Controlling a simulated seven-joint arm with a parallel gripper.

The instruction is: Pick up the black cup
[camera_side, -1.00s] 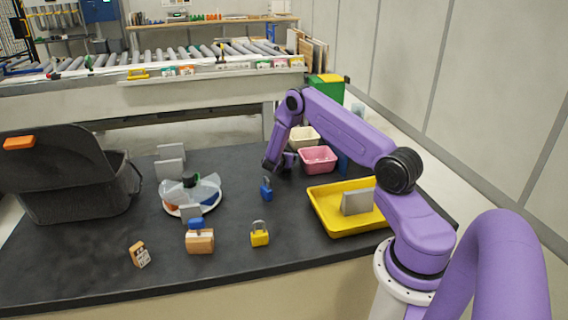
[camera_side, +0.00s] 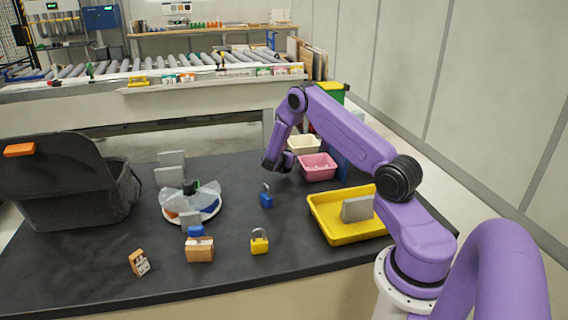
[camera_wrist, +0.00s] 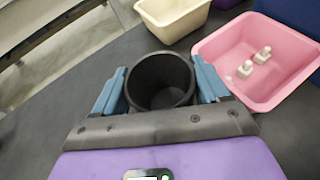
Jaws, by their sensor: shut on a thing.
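The black cup (camera_wrist: 160,82) is round and open at the top, and I look down into its empty inside in the wrist view. My gripper (camera_wrist: 160,90) has its two blue fingers on either side of the cup, shut on it. In the side view my gripper (camera_side: 278,162) is over the back of the dark table, left of the pink bin. The cup cannot be made out clearly there, and whether it touches the table is hard to tell.
A pink bin (camera_side: 318,168) with small white pieces stands close to the right. A cream bin (camera_side: 304,145) is behind it. A blue padlock (camera_side: 266,198) stands in front of my gripper. A yellow tray (camera_side: 330,226) lies front right. A white turntable (camera_side: 176,214) is to the left.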

